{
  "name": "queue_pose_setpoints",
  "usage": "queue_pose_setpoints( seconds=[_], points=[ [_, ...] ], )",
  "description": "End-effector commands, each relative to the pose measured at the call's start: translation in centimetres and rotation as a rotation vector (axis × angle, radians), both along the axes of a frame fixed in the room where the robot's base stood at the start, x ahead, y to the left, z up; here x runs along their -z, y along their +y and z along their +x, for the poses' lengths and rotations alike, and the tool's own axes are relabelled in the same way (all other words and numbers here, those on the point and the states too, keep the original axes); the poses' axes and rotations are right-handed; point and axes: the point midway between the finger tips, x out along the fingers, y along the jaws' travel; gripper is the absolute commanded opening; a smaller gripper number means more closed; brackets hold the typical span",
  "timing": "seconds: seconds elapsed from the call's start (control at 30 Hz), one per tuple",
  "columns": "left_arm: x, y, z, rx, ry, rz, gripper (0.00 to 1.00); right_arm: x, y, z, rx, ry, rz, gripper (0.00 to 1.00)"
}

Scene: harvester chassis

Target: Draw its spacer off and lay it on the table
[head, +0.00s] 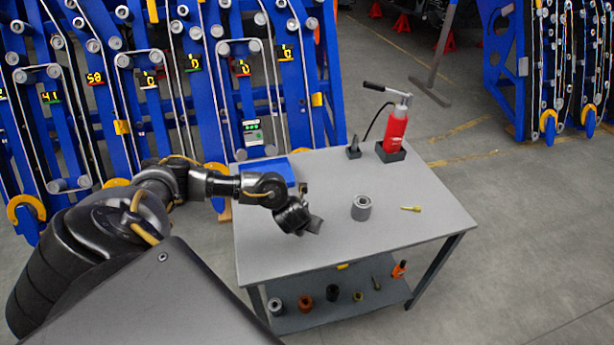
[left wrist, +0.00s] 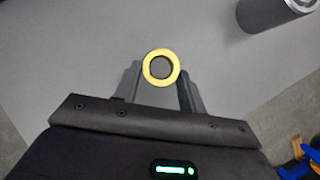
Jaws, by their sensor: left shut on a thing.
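My left gripper (head: 313,226) is over the left part of the grey table (head: 420,238), angled down. In the left wrist view, its fingers (left wrist: 160,86) are shut on a yellow ring (left wrist: 175,69) with a dark centre, which looks like the spacer. In the head view the ring is hidden by the gripper. A grey roller (head: 361,211) with a hole in its top stands upright on the table, right of the gripper and apart from it. Its side shows at the top right of the left wrist view (left wrist: 270,15). My right gripper is in neither view.
A blue tray (head: 268,171) lies at the table's back left. A red pump bottle (head: 396,130) in a dark holder and a small dark stand (head: 354,150) are at the back. A small yellow tool (head: 411,209) lies at right. Several parts sit on the lower shelf (head: 340,312).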

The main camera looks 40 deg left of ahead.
Motion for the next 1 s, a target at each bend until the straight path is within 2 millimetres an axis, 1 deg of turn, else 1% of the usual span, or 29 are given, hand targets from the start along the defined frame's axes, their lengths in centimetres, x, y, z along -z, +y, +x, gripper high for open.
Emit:
queue_pose_setpoints(
  seconds=[0.2,0.23,0.4,0.63,0.73,0.87,1.0],
  points=[
    [-0.1,0.0,0.0,0.000,-0.001,0.000,0.15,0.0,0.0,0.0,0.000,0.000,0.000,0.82],
    [-0.1,0.0,0.0,0.000,-0.001,0.000,0.43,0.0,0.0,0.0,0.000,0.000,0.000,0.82],
    [-0.1,0.0,0.0,0.000,-0.001,0.000,0.66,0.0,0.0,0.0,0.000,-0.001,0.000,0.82],
    [0.0,0.0,0.0,0.000,0.000,0.000,0.66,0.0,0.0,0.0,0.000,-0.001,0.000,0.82],
    [-0.4,-0.1,-0.2,0.001,0.000,-0.001,0.66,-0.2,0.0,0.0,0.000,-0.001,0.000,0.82],
    [-1.9,-0.4,-0.9,0.002,0.000,-0.002,0.66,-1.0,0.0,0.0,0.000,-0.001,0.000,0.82],
    [-4.5,-0.9,-2.3,0.005,0.000,-0.002,0.66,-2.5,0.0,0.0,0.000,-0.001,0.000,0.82]
  ],
)
